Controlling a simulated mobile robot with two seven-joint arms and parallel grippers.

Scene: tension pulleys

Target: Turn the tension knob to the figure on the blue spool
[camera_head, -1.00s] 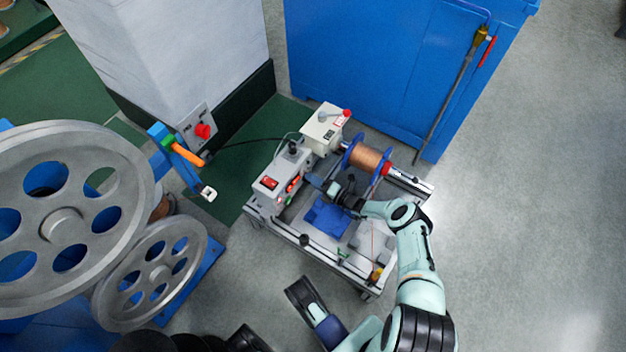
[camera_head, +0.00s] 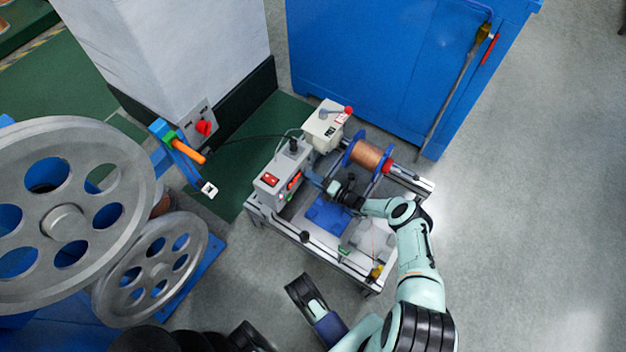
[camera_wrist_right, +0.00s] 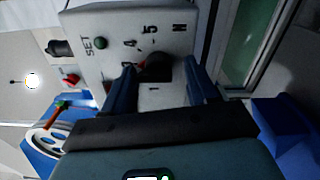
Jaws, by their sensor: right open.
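The blue spool (camera_head: 368,157), wound with copper wire, sits at the back of the cart; no figure on it can be read. The grey control box (camera_head: 281,182) stands on the cart's left side. In the right wrist view its pale panel (camera_wrist_right: 105,22) shows SET, 4, 5 and 1 around a black tension knob (camera_wrist_right: 159,68). A red mark shows at the knob's left side; which figure it points to is unclear. My right gripper (camera_head: 316,179) is at the box's face. In the wrist view its open fingers (camera_wrist_right: 160,76) stand either side of the knob; contact cannot be told.
A white box with a red-knobbed lever (camera_head: 325,122) stands behind the control box. Large grey pulleys (camera_head: 62,222) stand at the left. A blue cabinet (camera_head: 385,70) is behind. Floor at the right is clear.

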